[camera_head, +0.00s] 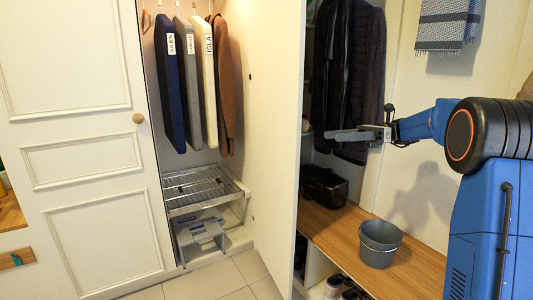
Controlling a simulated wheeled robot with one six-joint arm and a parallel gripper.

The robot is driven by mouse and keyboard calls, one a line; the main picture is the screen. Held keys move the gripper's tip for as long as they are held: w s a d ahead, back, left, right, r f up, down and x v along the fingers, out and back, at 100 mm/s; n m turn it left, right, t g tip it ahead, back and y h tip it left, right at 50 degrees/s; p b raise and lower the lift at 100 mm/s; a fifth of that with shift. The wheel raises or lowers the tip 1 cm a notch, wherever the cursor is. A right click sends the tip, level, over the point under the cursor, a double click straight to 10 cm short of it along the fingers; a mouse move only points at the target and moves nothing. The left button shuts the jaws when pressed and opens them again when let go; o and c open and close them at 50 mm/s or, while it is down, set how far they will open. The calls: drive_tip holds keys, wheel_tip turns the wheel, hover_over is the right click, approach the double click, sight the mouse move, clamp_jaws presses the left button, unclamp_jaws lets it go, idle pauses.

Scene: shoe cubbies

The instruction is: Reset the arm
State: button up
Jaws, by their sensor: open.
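My gripper (357,134) is at the end of my blue arm, which reaches in from the right side of the view. Its long grey fingers point left, level, in front of the dark hanging jackets (347,75). The fingers are seen nearly edge-on and no object shows between them. The gripper is high above the wooden bench and apart from the grey bucket (380,243) that stands on it.
The white open door (275,150) stands just left of my fingertips. Behind it, an open closet holds several hanging garment bags (190,90) and a wire rack (199,190). The wooden bench (335,228) bears a black bag (324,186). Shoes (334,287) sit beneath. A striped towel (448,25) hangs upper right.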

drive_tip(key=s+a+f+n+t+h, duration=0.1)
drive_tip(key=s+a+f+n+h, duration=0.15)
drive_tip(key=s, duration=0.45)
drive_tip(key=s+a+f+n+t+h, duration=0.1)
drive_tip(key=s+f+n+h, duration=0.2)
drive_tip(key=s, duration=0.5)
drive_tip(key=s+a+f+n+t+h, duration=0.1)
drive_tip(key=s+a+f+h, duration=0.2)
drive_tip(key=s, duration=0.4)
drive_tip(key=s+d+f+n+t+h, duration=0.2)
drive_tip(key=s+d+f+n+h, duration=0.2)
drive_tip(key=s, duration=0.6)
drive_tip(key=s+d+f+n+t+h, duration=0.3)
drive_tip(key=s+d+f+n+h, duration=0.2)
drive_tip(key=f, duration=0.6)
drive_tip(key=s+d+n, duration=0.2)
drive_tip(key=s+d, duration=0.1)
drive_tip(key=s, duration=0.1)
drive_tip(key=shift+s+d+f, duration=0.15)
drive_tip(key=shift+s+f, duration=0.1)
drive_tip(key=shift+s, duration=0.15)
